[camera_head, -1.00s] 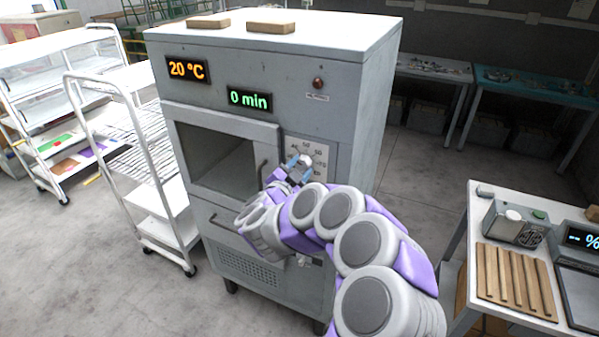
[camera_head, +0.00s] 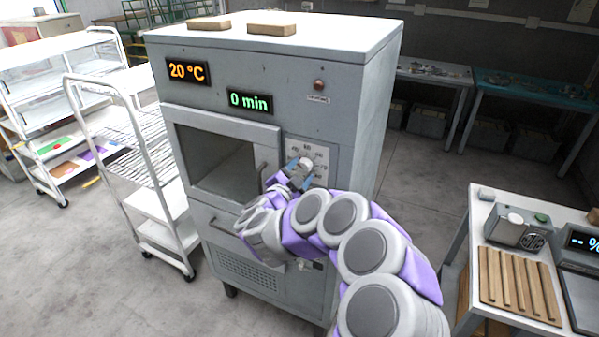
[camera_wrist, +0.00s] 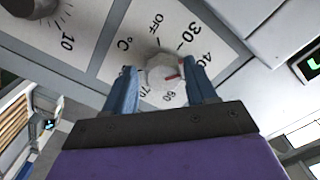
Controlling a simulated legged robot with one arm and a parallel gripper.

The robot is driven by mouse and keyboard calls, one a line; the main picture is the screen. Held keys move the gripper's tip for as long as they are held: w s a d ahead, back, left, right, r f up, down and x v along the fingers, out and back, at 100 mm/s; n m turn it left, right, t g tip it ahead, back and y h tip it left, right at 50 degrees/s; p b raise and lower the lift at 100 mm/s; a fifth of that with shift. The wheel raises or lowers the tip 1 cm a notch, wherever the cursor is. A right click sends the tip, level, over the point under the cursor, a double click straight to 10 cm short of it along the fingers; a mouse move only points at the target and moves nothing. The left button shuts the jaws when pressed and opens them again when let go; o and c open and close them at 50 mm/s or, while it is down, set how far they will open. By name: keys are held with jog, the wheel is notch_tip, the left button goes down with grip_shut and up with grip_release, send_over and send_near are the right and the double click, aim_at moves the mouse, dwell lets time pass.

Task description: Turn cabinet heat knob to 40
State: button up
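The grey cabinet (camera_head: 270,75) shows 20 °C on its orange display (camera_head: 187,72) and 0 min on its green display (camera_head: 250,101). The heat knob (camera_wrist: 163,70) is round and white with a red pointer, on a white °C dial (camera_wrist: 118,38). The pointer faces the stretch between 40 and 60, where my right finger covers part of the scale. In the head view the knob (camera_head: 306,162) is beside the cabinet's opening. My gripper (camera_wrist: 160,66) is open, its blue fingers on either side of the knob. A gap shows at the left finger; contact at the right is unclear.
A second, dark knob (camera_wrist: 32,6) with its own scale is close by. The cabinet's sliding door has a handle (camera_head: 262,178) just left of my gripper. A white wire cart (camera_head: 140,150) stands left, and a table (camera_head: 480,215) stands right.

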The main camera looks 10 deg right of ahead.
jog(key=shift+o, duration=1)
jog(key=shift+s+r, duration=0.1)
jog(key=shift+r, duration=0.1)
jog(key=p+v, duration=0.1)
jog(key=v, duration=1.6)
jog(key=shift+a+f, duration=0.2)
jog(key=shift+f, duration=0.05)
jog(key=shift+s, duration=0.1)
